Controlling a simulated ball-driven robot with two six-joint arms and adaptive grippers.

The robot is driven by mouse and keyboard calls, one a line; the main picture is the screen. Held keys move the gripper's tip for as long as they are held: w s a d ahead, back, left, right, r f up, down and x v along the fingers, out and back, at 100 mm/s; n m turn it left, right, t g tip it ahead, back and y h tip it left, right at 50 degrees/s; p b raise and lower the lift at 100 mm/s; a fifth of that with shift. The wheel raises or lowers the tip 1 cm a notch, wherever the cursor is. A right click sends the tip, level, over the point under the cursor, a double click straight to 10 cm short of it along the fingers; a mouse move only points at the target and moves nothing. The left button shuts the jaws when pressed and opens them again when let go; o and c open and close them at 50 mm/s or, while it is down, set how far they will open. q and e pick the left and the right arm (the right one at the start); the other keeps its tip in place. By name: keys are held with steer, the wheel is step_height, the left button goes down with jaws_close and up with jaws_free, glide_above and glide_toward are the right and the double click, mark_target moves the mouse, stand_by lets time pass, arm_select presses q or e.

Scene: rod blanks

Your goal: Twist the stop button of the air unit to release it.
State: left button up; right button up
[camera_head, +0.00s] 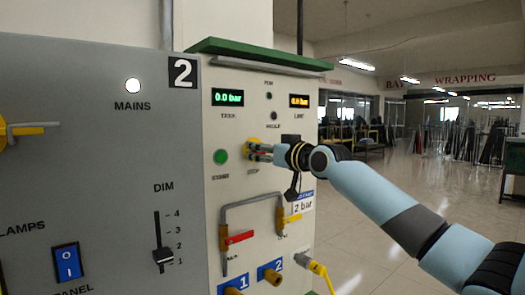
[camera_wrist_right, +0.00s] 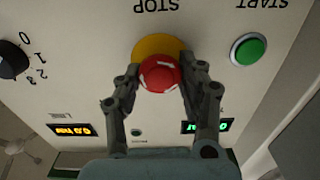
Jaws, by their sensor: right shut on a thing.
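The stop button of the air unit is a red mushroom head (camera_wrist_right: 158,77) with white arrow marks, on a yellow round base (camera_wrist_right: 150,46), upside down in the right wrist view. My right gripper (camera_wrist_right: 163,72) has one finger on each side of the red head and is shut on it. In the head view the right gripper (camera_head: 264,151) reaches the panel from the right and hides most of the button; some yellow base (camera_head: 249,146) shows. The air unit (camera_head: 237,190) is a cream cabinet with a green top. My left gripper is not in view.
The green start button (camera_head: 221,157) is left of the stop button. Tank (camera_head: 228,97) and line (camera_head: 299,101) displays sit above. A grey panel (camera_head: 95,150) stands left; open floor lies right.

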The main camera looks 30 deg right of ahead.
steer(key=o, duration=0.8)
steer(key=shift+r, duration=0.2)
steer(key=o, duration=0.4)
steer(key=shift+w+f, duration=0.2)
steer(key=shift+w, duration=0.1)
steer(key=shift+s, duration=0.1)
steer(key=shift+s, duration=0.1)
steer(key=s, duration=0.7)
steer(key=shift+s+d, duration=0.15)
steer(key=shift+d, duration=0.05)
